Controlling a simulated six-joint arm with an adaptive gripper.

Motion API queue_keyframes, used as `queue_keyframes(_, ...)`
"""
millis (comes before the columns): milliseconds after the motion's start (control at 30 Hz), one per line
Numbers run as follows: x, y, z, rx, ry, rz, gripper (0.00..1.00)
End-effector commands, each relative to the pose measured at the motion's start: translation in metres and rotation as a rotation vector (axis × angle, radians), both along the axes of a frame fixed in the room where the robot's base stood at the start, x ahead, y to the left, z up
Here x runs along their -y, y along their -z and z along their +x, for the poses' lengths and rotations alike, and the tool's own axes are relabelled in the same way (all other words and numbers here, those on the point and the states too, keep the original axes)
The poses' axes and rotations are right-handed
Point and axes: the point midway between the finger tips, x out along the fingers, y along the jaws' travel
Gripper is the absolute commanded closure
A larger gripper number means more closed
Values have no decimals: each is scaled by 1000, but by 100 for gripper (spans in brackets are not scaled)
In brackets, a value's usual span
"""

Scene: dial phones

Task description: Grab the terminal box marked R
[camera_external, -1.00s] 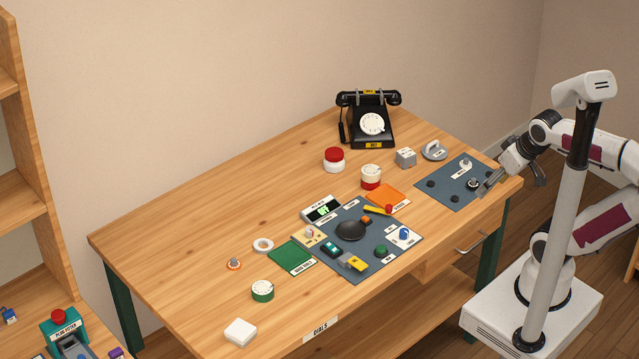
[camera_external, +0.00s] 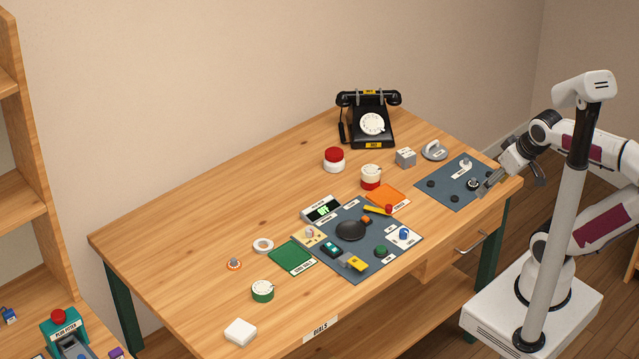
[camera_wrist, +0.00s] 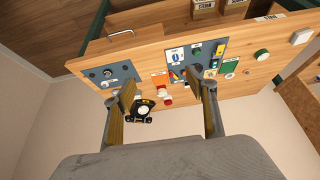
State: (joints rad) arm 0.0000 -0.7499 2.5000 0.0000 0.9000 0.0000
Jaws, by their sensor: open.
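I cannot read an R on any box. A small grey block (camera_external: 405,158) with marks on its faces sits on the workbench (camera_external: 190,225), in front of the black telephone (camera_external: 372,122). A plain white box (camera_external: 240,332) lies near the bench's front left corner; it also shows in the wrist view (camera_wrist: 302,37). My gripper (camera_external: 487,186) is over the bench's right end, by the right-hand blue-grey mat (camera_external: 440,188), apart from both boxes. In the wrist view its fingers (camera_wrist: 168,97) are spread with nothing between them.
A second blue-grey mat (camera_external: 375,262) holds several small parts. A red-and-white round piece (camera_external: 334,160) and a cream-and-red one (camera_external: 371,177) stand near the grey block. Labelled cartons (camera_wrist: 204,8) show below the bench top. The bench's left rear is clear.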

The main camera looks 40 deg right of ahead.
Motion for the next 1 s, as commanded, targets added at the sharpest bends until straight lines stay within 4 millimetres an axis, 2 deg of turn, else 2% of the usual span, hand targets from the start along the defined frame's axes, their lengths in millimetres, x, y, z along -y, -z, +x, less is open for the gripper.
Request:
queue_keyframes(367,0,0,1,1,1,0,46)
queue_keyframes(533,3,-1,13,12,9,-3,46)
queue_keyframes(667,7,-2,33,32,19,-10,46)
queue_keyframes(1000,27,1,106,110,56,-34,46)
